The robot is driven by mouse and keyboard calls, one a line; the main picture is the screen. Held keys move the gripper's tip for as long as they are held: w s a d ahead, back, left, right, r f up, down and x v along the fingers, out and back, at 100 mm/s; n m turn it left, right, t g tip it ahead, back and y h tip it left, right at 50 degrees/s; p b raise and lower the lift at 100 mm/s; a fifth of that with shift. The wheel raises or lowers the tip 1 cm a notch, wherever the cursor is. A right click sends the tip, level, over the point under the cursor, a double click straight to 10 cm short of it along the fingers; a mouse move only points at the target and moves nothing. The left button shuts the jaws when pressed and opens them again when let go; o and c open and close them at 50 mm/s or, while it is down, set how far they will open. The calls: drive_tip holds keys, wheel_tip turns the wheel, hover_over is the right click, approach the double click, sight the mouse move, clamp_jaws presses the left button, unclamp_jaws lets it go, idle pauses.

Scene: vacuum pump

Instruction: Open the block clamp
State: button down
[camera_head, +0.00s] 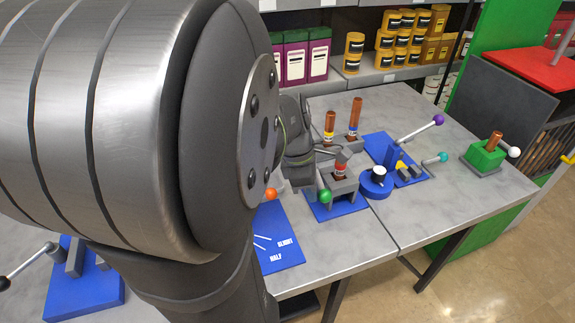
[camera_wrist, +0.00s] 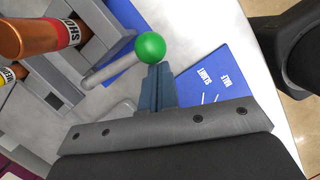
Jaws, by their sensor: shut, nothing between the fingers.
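A grey block clamp (camera_head: 341,184) stands on a blue base in the head view, with a copper tube with a red and white band (camera_head: 342,162) upright in it. Its lever ends in a green ball (camera_head: 325,196). In the wrist view the green ball (camera_wrist: 150,48) is at the top middle, on a grey lever rod (camera_wrist: 108,70) that slopes down to the left. My gripper (camera_wrist: 158,72) is shut and empty, its fingertips right at the near side of the ball. I cannot tell whether they touch it. The fingers are not clear in the head view.
A blue plate marked SLIGHT and HALF (camera_head: 278,240) lies in front of the clamp. A blue valve device with a purple-knobbed lever (camera_head: 438,120) stands to the right. Farther right is a green block with a white-knobbed lever (camera_head: 485,157). More copper tubes (camera_head: 355,118) stand behind.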

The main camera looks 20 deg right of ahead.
drive_tip(key=shift+s+d, duration=0.3)
drive_tip(key=shift+d, duration=0.35)
idle(0.3)
drive_tip(key=w+a+r, duration=0.1)
drive_tip(key=a+r, duration=0.5)
drive_tip(key=r, duration=0.3)
drive_tip(key=shift+w+a, duration=0.15)
drive_tip(key=shift+f, duration=0.15)
drive_tip(key=s+d+f, duration=0.1)
drive_tip(key=d+f, duration=0.5)
drive_tip(key=f, duration=0.2)
drive_tip(key=shift+s+d+f, duration=0.15)
drive_tip(key=shift+s+f, duration=0.05)
drive_tip(key=shift+f, duration=0.15)
